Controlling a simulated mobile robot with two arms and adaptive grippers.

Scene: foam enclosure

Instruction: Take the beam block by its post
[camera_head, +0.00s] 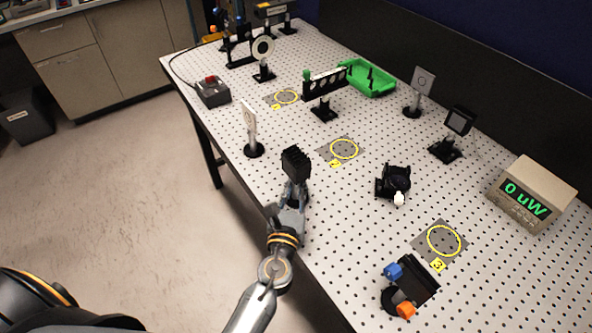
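The beam block (295,162) is a black finned block near the front edge of the perforated table. The lower part of its post is largely hidden by my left gripper (293,188). That gripper is directly below the block in the picture, at the post, with its arm coming in from the lower left. I cannot tell whether its fingers touch the post or are closed on it. The block looks about upright. My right gripper is not in view.
A mounted plate (250,128) stands to the left along the edge. A yellow-ringed pad (344,149) lies to the right. A black mount (393,183) is further right, a blue-and-orange-knobbed mount (411,285) nearer. A meter (532,193) reads 0 uW.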

